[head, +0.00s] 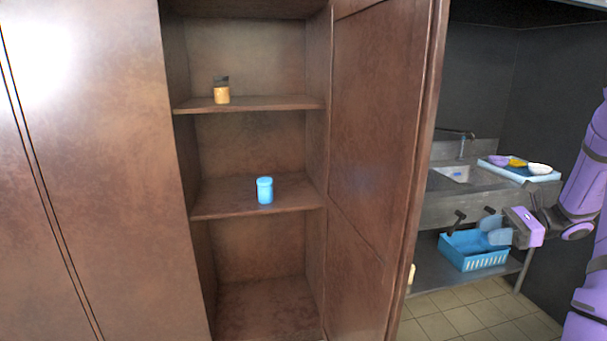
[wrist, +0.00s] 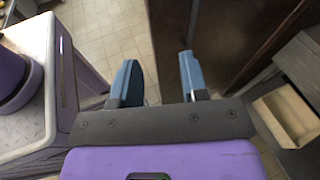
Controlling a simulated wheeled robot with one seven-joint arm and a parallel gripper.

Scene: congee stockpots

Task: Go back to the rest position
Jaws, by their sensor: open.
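My gripper (wrist: 158,78) is open and empty in the wrist view. Its two blue-grey fingers stand apart, with tiled floor behind the gap. In the head view my purple arm comes in at the right edge. The gripper there is at the right of the open cabinet door (head: 378,150), in front of the sink area and apart from the cabinet shelves.
The open cabinet holds an orange jar with a dark top (head: 222,92) on the upper shelf and a blue canister (head: 265,191) on the middle shelf. A sink counter (head: 450,210) stands behind, with a blue basket (head: 472,258) below. An open drawer-like box (wrist: 287,116) shows at right.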

